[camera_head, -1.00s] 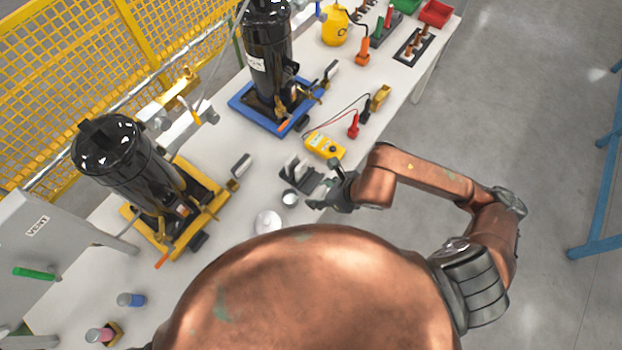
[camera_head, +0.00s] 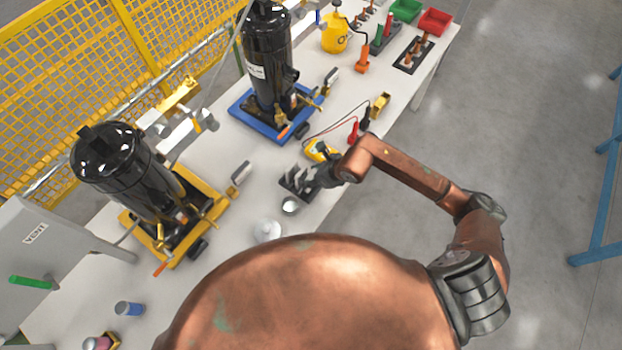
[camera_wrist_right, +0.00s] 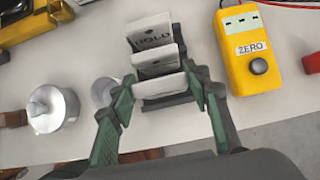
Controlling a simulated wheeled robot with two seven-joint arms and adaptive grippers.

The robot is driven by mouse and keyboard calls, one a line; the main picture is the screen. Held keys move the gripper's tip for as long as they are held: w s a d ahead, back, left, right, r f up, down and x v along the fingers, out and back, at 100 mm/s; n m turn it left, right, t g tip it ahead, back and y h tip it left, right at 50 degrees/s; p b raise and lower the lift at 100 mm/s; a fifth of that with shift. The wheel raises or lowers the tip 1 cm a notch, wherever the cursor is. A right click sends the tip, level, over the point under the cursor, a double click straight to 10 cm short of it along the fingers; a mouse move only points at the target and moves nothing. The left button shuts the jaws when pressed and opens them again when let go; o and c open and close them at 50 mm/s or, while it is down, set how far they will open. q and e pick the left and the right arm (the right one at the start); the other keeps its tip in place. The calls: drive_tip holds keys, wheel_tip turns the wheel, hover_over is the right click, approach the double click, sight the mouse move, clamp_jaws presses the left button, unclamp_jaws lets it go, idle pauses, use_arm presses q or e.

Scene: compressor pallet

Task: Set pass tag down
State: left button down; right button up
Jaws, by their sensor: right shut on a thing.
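My right gripper (camera_wrist_right: 166,97) is shut on a white tag (camera_wrist_right: 158,86), gripped by its two side edges; it is seen nearly edge-on, so its print cannot be read. The dark tag rack (camera_wrist_right: 170,101) lies under and behind that tag; I cannot tell whether the tag touches it. Behind it in the rack stand another pale tag (camera_wrist_right: 155,64) and a white tag reading "HOLD" (camera_wrist_right: 150,33). In the head view my right gripper (camera_head: 312,176) is at the rack (camera_head: 289,184), with the held tag mostly hidden. My left gripper is not in view.
A yellow meter marked "ZERO" (camera_wrist_right: 252,48) stands right of the rack. A metal cup (camera_wrist_right: 105,92) and a lidded metal pot (camera_wrist_right: 53,108) are on the left. Compressors on a blue pallet (camera_head: 241,111) and a yellow pallet (camera_head: 212,220) stand further back on the white table (camera_head: 222,165).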

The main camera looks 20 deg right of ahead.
drive_tip(key=shift+f, duration=1.2)
drive_tip(key=o, duration=0.9)
drive_tip(key=v, duration=1.2)
drive_tip(key=shift+p, duration=0.35)
